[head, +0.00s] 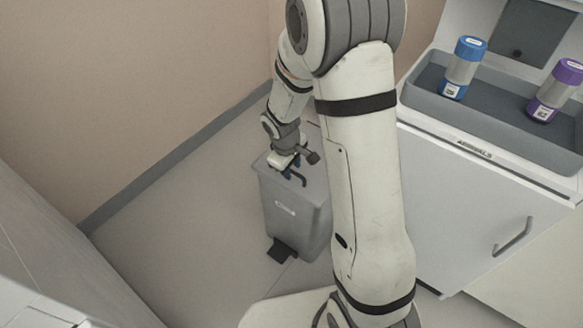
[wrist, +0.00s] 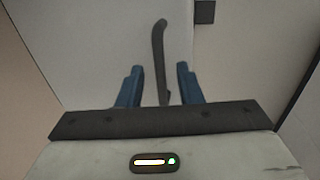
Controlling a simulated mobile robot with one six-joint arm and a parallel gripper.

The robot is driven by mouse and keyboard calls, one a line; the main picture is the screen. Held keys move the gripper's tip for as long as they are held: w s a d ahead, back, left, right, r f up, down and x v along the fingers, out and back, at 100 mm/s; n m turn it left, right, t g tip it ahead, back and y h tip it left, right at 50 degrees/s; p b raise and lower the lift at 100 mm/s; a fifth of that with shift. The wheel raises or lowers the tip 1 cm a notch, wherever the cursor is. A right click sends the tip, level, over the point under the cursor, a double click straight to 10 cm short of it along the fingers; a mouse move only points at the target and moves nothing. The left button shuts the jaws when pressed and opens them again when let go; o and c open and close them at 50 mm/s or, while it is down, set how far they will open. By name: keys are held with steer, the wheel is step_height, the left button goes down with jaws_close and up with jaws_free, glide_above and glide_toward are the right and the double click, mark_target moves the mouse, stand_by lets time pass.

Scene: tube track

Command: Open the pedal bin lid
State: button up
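The grey pedal bin (head: 290,212) stands upright on the floor, a pale label on its front and a dark pedal (head: 283,250) at its foot. Its lid (head: 311,176) looks shut. A dark curved handle (head: 296,179) rises from the lid. My gripper (head: 291,169) is over the lid beside this handle. In the wrist view, my gripper (wrist: 158,82) is open, its two blue fingers apart on either side of the handle (wrist: 159,50). Gaps show between the handle and both fingers. My arm hides part of the bin's right side in the head view.
A wall (head: 150,90) with a grey skirting is behind and left of the bin. A white cabinet (head: 455,210) is at right, with a grey tray (head: 500,125) on top holding a blue-capped tube (head: 463,68) and a purple-capped tube (head: 555,90). Floor (head: 180,225) left of the bin is clear.

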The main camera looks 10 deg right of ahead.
steer(key=shift+c, duration=0.4)
jaws_close()
steer(key=shift+r+p, duration=0.2)
steer(key=shift+p, duration=0.1)
